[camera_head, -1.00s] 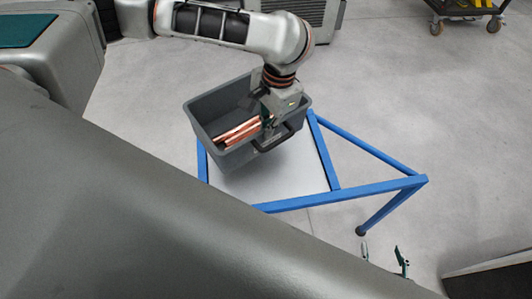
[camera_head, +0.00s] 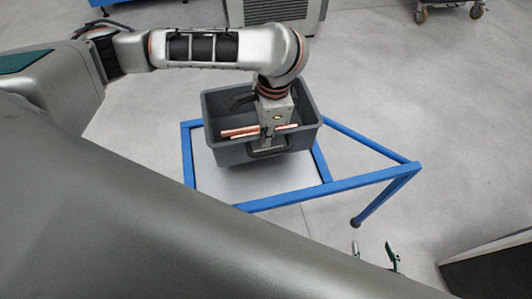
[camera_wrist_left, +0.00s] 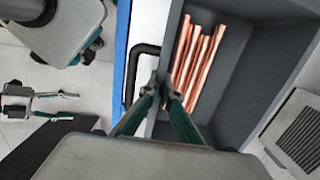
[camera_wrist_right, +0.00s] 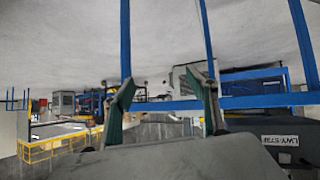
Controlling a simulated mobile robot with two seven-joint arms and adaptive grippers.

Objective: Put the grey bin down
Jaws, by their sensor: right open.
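The grey bin (camera_head: 228,152) is over the white top (camera_head: 240,184) of a blue-framed stand (camera_head: 290,199). I cannot tell whether its base touches the top. Several copper tubes (camera_head: 240,131) lie inside it; they also show in the left wrist view (camera_wrist_left: 197,62). My left gripper (camera_head: 266,142) is at the bin's near wall, by the black handle (camera_wrist_left: 138,62). In the left wrist view its fingers (camera_wrist_left: 163,88) are close together on the bin's rim (camera_wrist_left: 168,45). My right gripper (camera_head: 375,255) is low at the right, open, empty and away from the bin.
A blue triangular frame part (camera_head: 385,178) with a leg reaches right from the stand. A dark box (camera_head: 490,262) stands at the lower right. A grey cabinet (camera_head: 270,8) and a cart (camera_head: 450,6) are at the back. Open floor lies between.

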